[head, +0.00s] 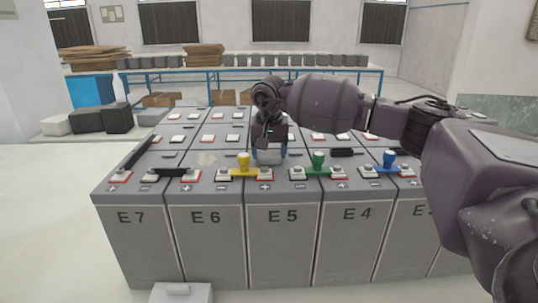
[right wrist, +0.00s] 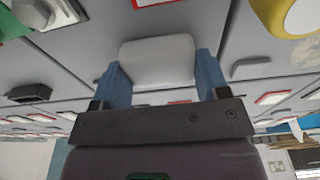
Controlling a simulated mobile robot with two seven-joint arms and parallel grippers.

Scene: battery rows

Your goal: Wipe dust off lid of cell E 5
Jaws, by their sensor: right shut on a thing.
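Cell E 5 (head: 283,245) stands in the front row, its label on its grey front face. Its lid (head: 284,187) is partly hidden by my right gripper and the block it holds. My right gripper (head: 269,154) is over the lid, pointing down. In the right wrist view, its blue fingers (right wrist: 162,75) are shut on a pale grey-white rounded block (right wrist: 157,60). The block is at or just above the lid; I cannot tell if it touches. I see no dust on the visible part of this lid. My left gripper is not in view.
A yellow-capped connector (head: 244,163) and a green-capped one (head: 318,161) stand either side of the gripper. A blue-capped one (head: 389,160) is farther right. A black bar (head: 138,153) lies on E 7.

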